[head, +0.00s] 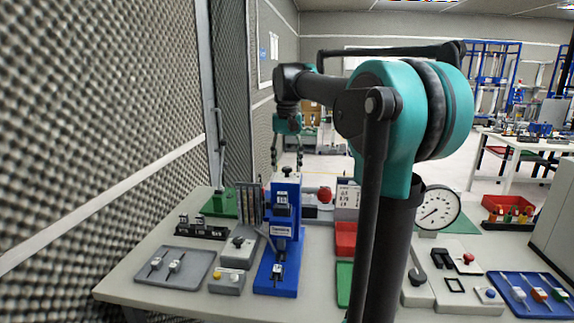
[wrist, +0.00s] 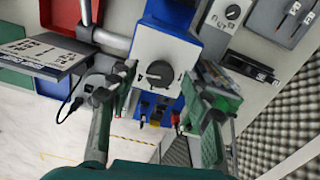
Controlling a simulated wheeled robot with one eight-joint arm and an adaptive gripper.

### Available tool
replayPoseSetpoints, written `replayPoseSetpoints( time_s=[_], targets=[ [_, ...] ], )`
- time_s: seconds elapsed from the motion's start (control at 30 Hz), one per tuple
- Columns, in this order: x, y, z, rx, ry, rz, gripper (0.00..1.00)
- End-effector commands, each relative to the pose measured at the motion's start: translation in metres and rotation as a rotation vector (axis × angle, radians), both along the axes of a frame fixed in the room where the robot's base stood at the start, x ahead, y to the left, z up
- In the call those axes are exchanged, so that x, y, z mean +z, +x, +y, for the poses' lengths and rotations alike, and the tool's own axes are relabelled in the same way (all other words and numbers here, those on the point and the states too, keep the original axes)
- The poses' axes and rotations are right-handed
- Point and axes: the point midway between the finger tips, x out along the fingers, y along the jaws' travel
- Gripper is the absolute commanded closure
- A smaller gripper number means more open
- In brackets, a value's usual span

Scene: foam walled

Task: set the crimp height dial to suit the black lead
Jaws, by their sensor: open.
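A blue crimp press (head: 284,232) with a white label stands on the bench, and my gripper (head: 287,166) is open just above its top. The tray also shows in the wrist view (wrist: 284,32).
A grey box with a knob (head: 238,246) and a button box (head: 227,281) stand left of the press. A printed card (head: 348,197), red bin (head: 346,236) and gauge (head: 438,208) are to its right. A foam wall (head: 90,110) closes the left side.

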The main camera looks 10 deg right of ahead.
Motion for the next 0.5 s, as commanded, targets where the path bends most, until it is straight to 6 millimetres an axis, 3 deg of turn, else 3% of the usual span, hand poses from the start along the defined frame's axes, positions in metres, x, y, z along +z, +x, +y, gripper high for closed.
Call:
replayPoseSetpoints(
  time_s=[0.3, 0.5],
  targets=[
    [-0.0030, -0.0001, 0.0000, 0.000, 0.000, 0.000, 0.51],
    [-0.0028, -0.0001, 0.0000, 0.000, 0.000, 0.000, 0.74]
  ],
)
